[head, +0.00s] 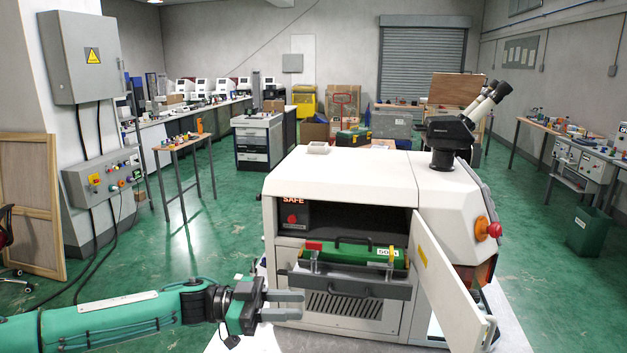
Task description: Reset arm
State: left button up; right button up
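My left arm comes in from the lower left, and its gripper (285,305) is open with nothing between its two fingers. The gripper is in front of the lower left part of a white machine (335,180); I cannot tell if it touches it. The machine's front compartment is open, with its door (448,290) swung out to the right. A dark drawer (352,287) sticks out of the compartment and holds a green item (355,254) with a white label, a black handle and red and yellow end parts. My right gripper is not in view.
A black-and-white microscope (462,125) stands on the machine's top right. A red knob (494,229) juts from its right side. A grey wall cabinet (82,58) and control box (104,177) are at left.

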pick_arm(q)
jog(key=s+d+f+n+t+y, duration=0.1)
jog(key=s+d+f+n+t, duration=0.25)
jog(key=d+t, duration=0.2)
jog(key=s+d+f+n+t, duration=0.2)
jog(key=d+f+n+t, duration=0.15)
jog(key=d+t, duration=0.2)
jog(key=s+a+f+n+t+y, duration=0.1)
jog(key=s+a+f+n+y, duration=0.3)
jog(key=a+f+y, duration=0.3)
jog(key=s+a+f+n+y, duration=0.4)
jog(key=a+f+n+y, duration=0.15)
jog(key=a, duration=0.25)
jog(key=s+a+f+n+g+y, duration=0.1)
jog(key=s+a+f+g+y, duration=0.3)
jog(key=s+a, duration=0.4)
jog(key=s+a+f+g+y, duration=0.1)
jog(key=s+a+f+g, duration=0.2)
jog(key=s+a+f, duration=0.5)
notch_tip(320, 180, down, 29)
jog(key=s+d+g, duration=0.1)
jog(key=s+d, duration=0.1)
jog(key=s, duration=0.1)
jog(key=s+a+f, duration=0.1)
jog(key=s+f, duration=0.8)
jog(key=s+a+f+g, duration=0.1)
jog(key=s+a+f, duration=0.1)
jog(key=s+f, duration=0.7)
jog(key=shift+s+a, duration=0.25)
jog(key=shift+s, duration=0.05)
